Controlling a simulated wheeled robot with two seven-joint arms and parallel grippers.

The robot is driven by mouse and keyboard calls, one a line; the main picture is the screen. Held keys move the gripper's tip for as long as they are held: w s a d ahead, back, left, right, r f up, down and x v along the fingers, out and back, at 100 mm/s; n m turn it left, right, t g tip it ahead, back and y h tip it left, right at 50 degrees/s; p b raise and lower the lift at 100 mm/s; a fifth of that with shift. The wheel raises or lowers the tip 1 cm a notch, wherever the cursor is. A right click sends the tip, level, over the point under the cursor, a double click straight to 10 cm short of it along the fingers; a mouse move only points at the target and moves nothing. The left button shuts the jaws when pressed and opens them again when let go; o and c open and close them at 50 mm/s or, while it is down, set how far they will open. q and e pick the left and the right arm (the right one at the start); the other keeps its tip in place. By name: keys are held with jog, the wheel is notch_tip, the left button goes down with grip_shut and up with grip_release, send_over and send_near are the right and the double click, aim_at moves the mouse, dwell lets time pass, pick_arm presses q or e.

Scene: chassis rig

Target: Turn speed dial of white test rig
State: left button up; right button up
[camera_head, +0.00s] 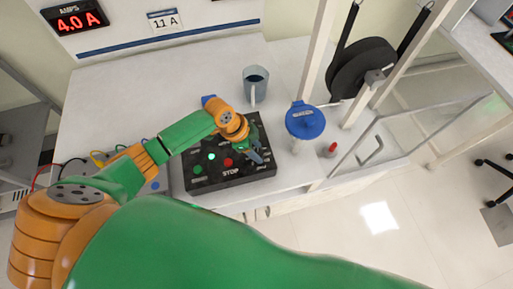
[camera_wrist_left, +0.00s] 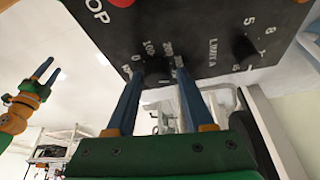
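The black control panel (camera_head: 205,174) lies on the white bench, with a red STOP button and several small buttons and knobs. My left gripper (camera_head: 256,156) is over its right part. In the left wrist view, my left gripper's blue fingers (camera_wrist_left: 158,76) stand apart on either side of a black dial (camera_wrist_left: 157,68) with a 0, 100, 200 scale. The dial's name is not readable, so I cannot tell for sure that it is the speed dial. Firm contact is not visible. My right gripper (camera_wrist_left: 43,72) shows in the left wrist view, open and empty, away from the panel.
A second knob (camera_wrist_left: 245,48) sits beside the dial, near the words LIMIT A. A grey mug (camera_head: 255,82) stands behind the panel. A blue-topped item (camera_head: 305,120) and a small red item (camera_head: 331,149) are to its right. A red AMPS display reads 4.0 A.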

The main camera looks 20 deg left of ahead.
pick_arm(q)
jog(key=shift+s+r, duration=0.15)
jog(key=shift+s, duration=0.05)
grip_shut()
jog(key=m+b, duration=0.1)
jog(key=m+g+b, duration=0.1)
jog(key=shift+w+f+m+h+b, duration=0.2)
jog(key=shift+m+h+b, duration=0.1)
jog(key=shift+m+b, duration=0.1)
jog(key=m+g+b, duration=0.2)
jog(key=m+b, duration=0.2)
jog(key=m, duration=0.1)
jog(key=shift+w+b, duration=0.1)
jog(key=shift+b, duration=0.3)
jog(key=m+b, duration=0.2)
jog(key=m+g+y+b, duration=0.1)
jog(key=m, duration=0.1)
jog(key=shift+w+d+m+g+b, duration=0.1)
jog(key=shift+m+g+b, duration=0.2)
jog(key=shift+m+b, duration=0.1)
jog(key=shift+r+m+g+y+b, duration=0.15)
jog(key=shift+m+g+y+b, duration=0.3)
jog(key=shift+m+b, duration=0.75)
jog(key=shift+m, duration=0.4)
